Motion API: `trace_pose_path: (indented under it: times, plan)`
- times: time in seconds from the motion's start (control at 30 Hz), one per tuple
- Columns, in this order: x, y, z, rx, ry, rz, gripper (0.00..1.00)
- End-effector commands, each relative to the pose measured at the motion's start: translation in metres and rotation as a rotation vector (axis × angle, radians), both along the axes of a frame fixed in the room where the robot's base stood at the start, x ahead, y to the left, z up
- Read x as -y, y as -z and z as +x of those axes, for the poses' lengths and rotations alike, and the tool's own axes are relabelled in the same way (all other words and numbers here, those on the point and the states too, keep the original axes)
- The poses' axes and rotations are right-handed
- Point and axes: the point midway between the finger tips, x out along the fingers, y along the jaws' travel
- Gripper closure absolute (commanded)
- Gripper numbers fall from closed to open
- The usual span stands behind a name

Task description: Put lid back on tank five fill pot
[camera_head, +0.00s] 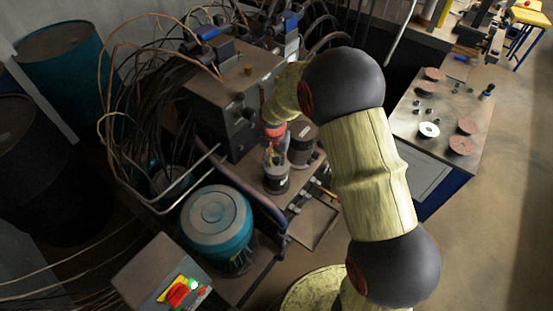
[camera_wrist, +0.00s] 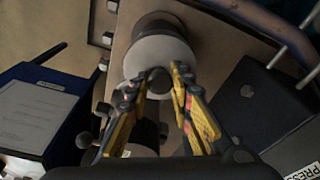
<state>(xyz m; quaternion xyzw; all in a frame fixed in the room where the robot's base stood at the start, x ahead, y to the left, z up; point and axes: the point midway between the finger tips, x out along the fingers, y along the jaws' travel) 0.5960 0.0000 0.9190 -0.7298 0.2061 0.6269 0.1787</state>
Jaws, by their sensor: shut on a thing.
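My gripper (camera_wrist: 158,78) points down and is shut on a small dark knob at the middle of a pale grey round lid (camera_wrist: 153,49). In the head view my gripper (camera_head: 275,155) is just above a dark pot (camera_head: 276,187) with a pale top. The lid is over this pot, whose dark side (camera_wrist: 160,22) shows past the lid's edge in the wrist view. I cannot tell whether the lid touches the rim. A second dark pot (camera_head: 302,154) stands close behind to the right. No tank number is readable on either pot.
A dark grey machine block (camera_head: 230,110) with cables stands left of the pots. A teal motor (camera_head: 216,225) and bent rails are at front left.

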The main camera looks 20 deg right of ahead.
Motion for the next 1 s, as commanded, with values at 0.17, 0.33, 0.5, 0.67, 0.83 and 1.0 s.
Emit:
trace_pose_path:
  times: [0.17, 0.33, 0.5, 0.67, 0.83, 1.0]
  plan:
    - [0.0000, 0.0021, 0.0002, 0.000, 0.000, 0.000, 0.75]
    - [0.0001, 0.0023, -0.0002, -0.001, 0.000, 0.001, 0.66]
    - [0.0000, 0.0025, -0.0004, -0.001, 0.000, 0.000, 0.57]
    - [-0.0001, 0.0023, -0.0003, -0.001, 0.000, 0.001, 0.57]
    - [0.0000, 0.0024, -0.0004, -0.001, 0.000, 0.000, 0.50]
    - [-0.0001, 0.0023, -0.0003, -0.001, 0.000, 0.001, 0.40]
